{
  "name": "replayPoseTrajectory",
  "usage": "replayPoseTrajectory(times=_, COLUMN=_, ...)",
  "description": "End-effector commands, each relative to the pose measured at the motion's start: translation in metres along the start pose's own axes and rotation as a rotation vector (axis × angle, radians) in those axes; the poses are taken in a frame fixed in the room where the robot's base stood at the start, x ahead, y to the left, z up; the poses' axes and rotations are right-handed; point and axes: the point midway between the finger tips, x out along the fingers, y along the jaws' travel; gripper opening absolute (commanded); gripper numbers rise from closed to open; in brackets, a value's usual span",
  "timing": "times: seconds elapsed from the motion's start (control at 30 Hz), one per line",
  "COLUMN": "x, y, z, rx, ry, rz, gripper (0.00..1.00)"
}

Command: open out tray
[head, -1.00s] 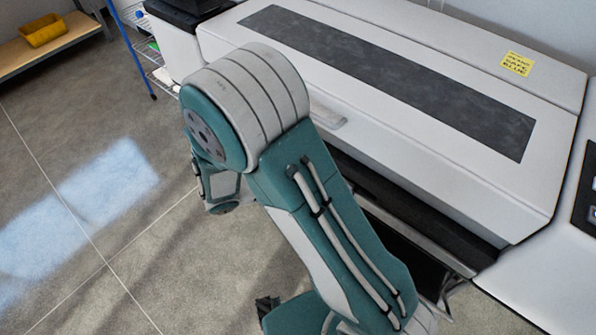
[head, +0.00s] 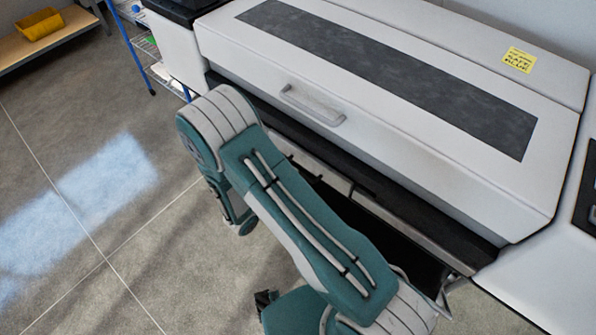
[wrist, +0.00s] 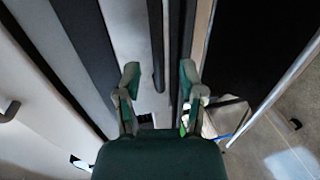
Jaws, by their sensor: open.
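The large white printer-like machine (head: 420,150) has a pale front strip (head: 385,214) low on its front, which I take to be the out tray. A dark bar handle (wrist: 156,45) runs along this strip in the wrist view. My gripper (wrist: 159,73) is open, and the bar appears between its two fingers, with no contact visible. I cannot tell how far the fingertips are from it. In the head view my own arm hides the fingers and part of the strip.
The lid has a grey handle (head: 312,104) above the strip. A dark opening (head: 405,245) lies below the strip. A blue-framed wire rack (head: 150,50) stands left of the machine, and a yellow bin (head: 40,25) sits on a bench. The floor (head: 90,240) at left is clear.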

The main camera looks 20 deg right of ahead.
Motion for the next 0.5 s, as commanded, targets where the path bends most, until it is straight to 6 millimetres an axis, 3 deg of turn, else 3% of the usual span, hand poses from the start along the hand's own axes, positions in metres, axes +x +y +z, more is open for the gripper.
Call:
replayPoseTrajectory(times=0.2, x=0.027, y=0.000, z=0.001, rx=0.000, ry=-0.003, rz=-0.001, gripper=0.51)
replayPoseTrajectory(times=0.5, x=0.032, y=0.000, z=0.000, rx=0.000, ry=0.000, rz=0.000, gripper=0.51)
